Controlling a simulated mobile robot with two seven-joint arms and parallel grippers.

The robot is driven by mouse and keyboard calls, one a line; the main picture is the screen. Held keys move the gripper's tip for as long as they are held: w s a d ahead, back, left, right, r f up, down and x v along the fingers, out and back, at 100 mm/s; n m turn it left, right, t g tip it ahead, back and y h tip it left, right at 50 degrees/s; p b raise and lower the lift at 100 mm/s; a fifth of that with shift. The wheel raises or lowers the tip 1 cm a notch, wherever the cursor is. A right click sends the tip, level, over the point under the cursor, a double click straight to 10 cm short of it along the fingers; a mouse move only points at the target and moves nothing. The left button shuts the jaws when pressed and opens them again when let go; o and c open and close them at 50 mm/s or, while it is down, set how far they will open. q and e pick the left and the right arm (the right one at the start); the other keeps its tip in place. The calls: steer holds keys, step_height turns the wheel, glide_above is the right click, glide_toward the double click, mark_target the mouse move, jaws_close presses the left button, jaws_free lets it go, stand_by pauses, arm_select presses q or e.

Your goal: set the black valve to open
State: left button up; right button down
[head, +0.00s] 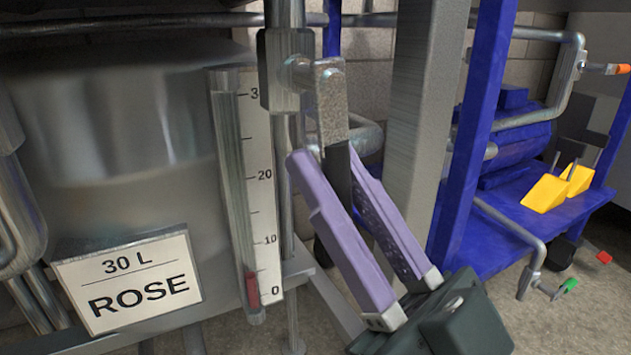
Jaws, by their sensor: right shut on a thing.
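The black valve has a metal body (284,70) on a vertical pipe beside the tank. Its lever (331,105) is a flat metal bar that points down, roughly along the pipe, and ends in a black grip (338,178). My right gripper (331,162) reaches up from the lower right. Its two purple fingers are on either side of the black grip and are shut on it. The lower end of the grip is partly hidden by the near finger. My left gripper is not in view.
A steel tank with a "30 L ROSE" sign (130,280) and a level gauge (262,190) stands close on the left. A grey post (415,120) and blue frame (472,150) stand to the right. Farther right are yellow wedges (546,192) and orange (622,69) and green (570,285) handles.

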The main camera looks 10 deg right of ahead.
steer(key=shift+s+a+m+t+h, duration=0.1)
steer(key=shift+a+m+t+h, duration=0.1)
steer(key=shift+m+t+h, duration=0.45)
steer(key=shift+s+a+m+t+h, duration=0.2)
steer(key=shift+m+h, duration=0.25)
steer(key=shift+m, duration=0.4)
steer(key=shift+w+h, duration=0.15)
steer(key=shift+h, duration=0.15)
steer(key=c, duration=0.8)
jaws_free()
steer(key=b+v, duration=0.1)
steer(key=v, duration=0.9)
steer(key=shift+w+f, duration=0.1)
